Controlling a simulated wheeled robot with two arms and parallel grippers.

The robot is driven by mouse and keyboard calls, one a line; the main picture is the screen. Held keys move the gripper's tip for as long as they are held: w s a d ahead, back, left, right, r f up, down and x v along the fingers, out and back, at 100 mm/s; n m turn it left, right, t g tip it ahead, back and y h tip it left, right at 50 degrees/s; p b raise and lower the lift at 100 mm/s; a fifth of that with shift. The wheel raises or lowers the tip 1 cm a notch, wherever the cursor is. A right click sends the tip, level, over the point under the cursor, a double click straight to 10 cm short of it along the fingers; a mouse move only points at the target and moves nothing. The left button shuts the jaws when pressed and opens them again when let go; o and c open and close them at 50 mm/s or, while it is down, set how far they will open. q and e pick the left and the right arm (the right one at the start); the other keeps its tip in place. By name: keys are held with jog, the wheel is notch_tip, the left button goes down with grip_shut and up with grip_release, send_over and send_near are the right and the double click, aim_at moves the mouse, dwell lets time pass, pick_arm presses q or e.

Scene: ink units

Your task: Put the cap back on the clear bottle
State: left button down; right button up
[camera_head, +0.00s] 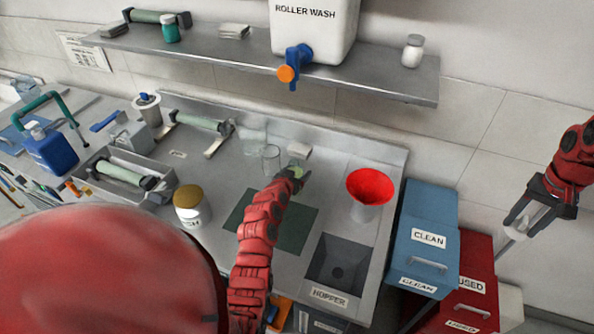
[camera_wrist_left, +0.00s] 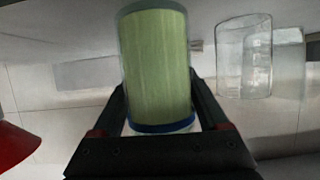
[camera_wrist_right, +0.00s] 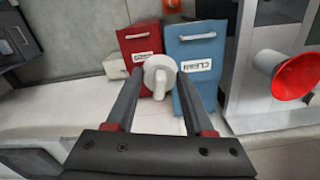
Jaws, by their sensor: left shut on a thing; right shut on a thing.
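My left gripper (camera_head: 299,178) is shut on a cylinder with pale green contents, which looks like the clear bottle (camera_wrist_left: 157,60). A dark blue ring shows at its end near the fingers. In the head view the bottle (camera_head: 296,169) is mostly hidden by the gripper, above the counter's back part. My right gripper (camera_head: 523,218) is out to the right, past the bins, shut on a small white round piece with a stub, which looks like the cap (camera_wrist_right: 160,74). It also shows in the head view (camera_head: 515,233). Bottle and cap are far apart.
An empty clear glass (camera_head: 271,159) stands left of the left gripper. A red funnel (camera_head: 369,186) stands to its right, behind the hopper opening (camera_head: 340,263). A dark green mat (camera_head: 290,232) lies in front. Blue (camera_head: 428,225) and red (camera_head: 474,262) bins stand right.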

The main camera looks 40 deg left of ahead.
aim_at(516, 231)
pick_arm(q)
jog(key=shift+f, duration=0.1)
jog(key=shift+f, duration=0.1)
grip_release()
pick_arm(e)
jog(key=shift+r, duration=0.1)
pick_arm(q)
jog(key=shift+s+d, duration=0.15)
jog(key=shift+s, duration=0.35)
pick_arm(e)
jog(key=shift+f, duration=0.2)
notch_tip(516, 231, down, 3)
jog(key=b, duration=0.3)
jog(key=shift+f+b, duration=0.1)
jog(key=shift+b, duration=0.2)
pick_arm(q)
jog(key=v, duration=1.1)
jog(key=shift+r, duration=0.25)
